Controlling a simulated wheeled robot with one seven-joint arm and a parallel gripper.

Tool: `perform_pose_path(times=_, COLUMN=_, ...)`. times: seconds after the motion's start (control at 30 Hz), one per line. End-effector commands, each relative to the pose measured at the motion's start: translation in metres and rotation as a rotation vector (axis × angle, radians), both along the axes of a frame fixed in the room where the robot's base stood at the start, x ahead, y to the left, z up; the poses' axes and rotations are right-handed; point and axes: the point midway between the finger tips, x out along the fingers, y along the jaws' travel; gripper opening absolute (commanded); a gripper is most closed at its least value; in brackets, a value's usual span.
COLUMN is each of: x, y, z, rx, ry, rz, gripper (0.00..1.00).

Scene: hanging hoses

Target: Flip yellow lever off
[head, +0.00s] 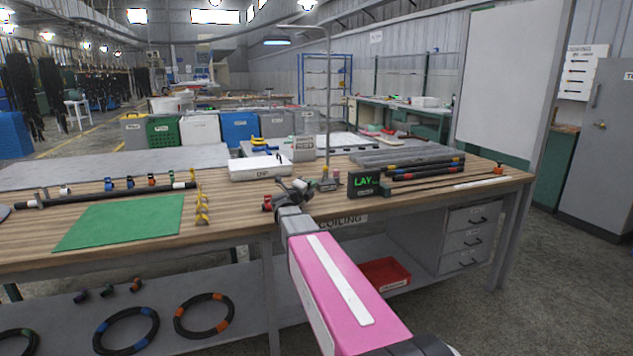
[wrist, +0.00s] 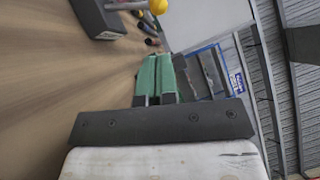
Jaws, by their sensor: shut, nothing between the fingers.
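A white tray (head: 258,167) sits behind my gripper.

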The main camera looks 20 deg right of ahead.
Motion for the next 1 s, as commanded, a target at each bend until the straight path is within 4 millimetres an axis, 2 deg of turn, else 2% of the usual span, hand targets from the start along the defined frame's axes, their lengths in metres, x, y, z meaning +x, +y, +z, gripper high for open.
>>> perform_pose_path(times=0.3, x=0.034, y=-0.043, z=0.008, rx=-0.001, ry=0.0, rz=-0.002, gripper=0.0)
perform_pose_path(times=0.5, x=0.048, y=-0.063, z=0.013, rx=-0.001, ry=-0.001, rz=0.0, gripper=0.0)
perform_pose_path(times=0.7, x=0.052, y=-0.071, z=0.015, rx=-0.001, ry=-0.001, rz=0.0, gripper=0.0)
perform_pose_path(times=1.0, x=0.052, y=-0.071, z=0.015, rx=0.0, ry=0.0, rz=0.0, gripper=0.0)
